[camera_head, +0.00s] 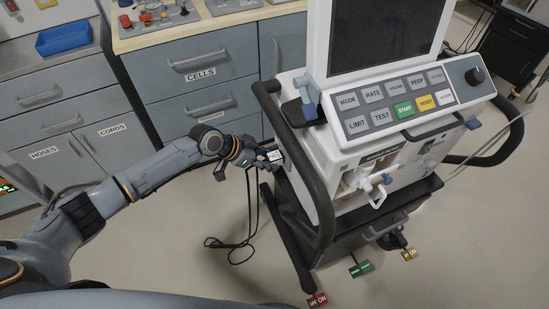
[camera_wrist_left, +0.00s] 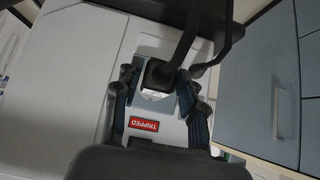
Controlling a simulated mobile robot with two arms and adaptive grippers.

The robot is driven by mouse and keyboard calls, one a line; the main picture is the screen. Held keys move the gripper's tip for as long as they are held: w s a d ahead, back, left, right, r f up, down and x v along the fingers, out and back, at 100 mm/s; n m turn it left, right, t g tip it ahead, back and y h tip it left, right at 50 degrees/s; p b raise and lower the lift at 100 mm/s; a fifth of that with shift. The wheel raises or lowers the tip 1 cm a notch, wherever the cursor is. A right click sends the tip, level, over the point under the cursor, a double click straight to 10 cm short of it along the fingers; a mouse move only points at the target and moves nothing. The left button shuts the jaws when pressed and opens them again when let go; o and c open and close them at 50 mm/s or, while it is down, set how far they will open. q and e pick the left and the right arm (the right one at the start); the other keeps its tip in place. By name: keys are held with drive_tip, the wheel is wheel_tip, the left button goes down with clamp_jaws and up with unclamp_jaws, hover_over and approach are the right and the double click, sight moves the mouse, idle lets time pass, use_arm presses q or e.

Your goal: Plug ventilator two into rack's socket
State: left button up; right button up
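A white ventilator (camera_head: 310,165) with a dark screen and a button panel stands right of centre on a dark cart; no number on it is readable. My left gripper (camera_head: 268,157) is at its left side. In the left wrist view, my left gripper (camera_wrist_left: 158,88) has its two fingers against either side of a black plug (camera_wrist_left: 158,73) with a pale label. A black cable (camera_head: 249,205) hangs from the gripper to the floor. The socket face is hidden. My right gripper is not in view.
The cart's black curved handle (camera_head: 327,190) rises close beside my gripper. Grey cabinets (camera_head: 206,72) with labelled drawers line the back, with a blue tray (camera_head: 63,40) at left. Coloured pedals, one green (camera_head: 361,269), sit low at the cart. The floor at left is clear.

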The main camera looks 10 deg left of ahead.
use_arm(q)
clamp_jaws()
drive_tip(key=shift+a, duration=0.15)
drive_tip(key=shift+s+a, duration=0.75)
drive_tip(key=shift+a, duration=0.35)
drive_tip(key=shift+s+a, duration=0.75)
drive_tip(key=shift+a, duration=0.3)
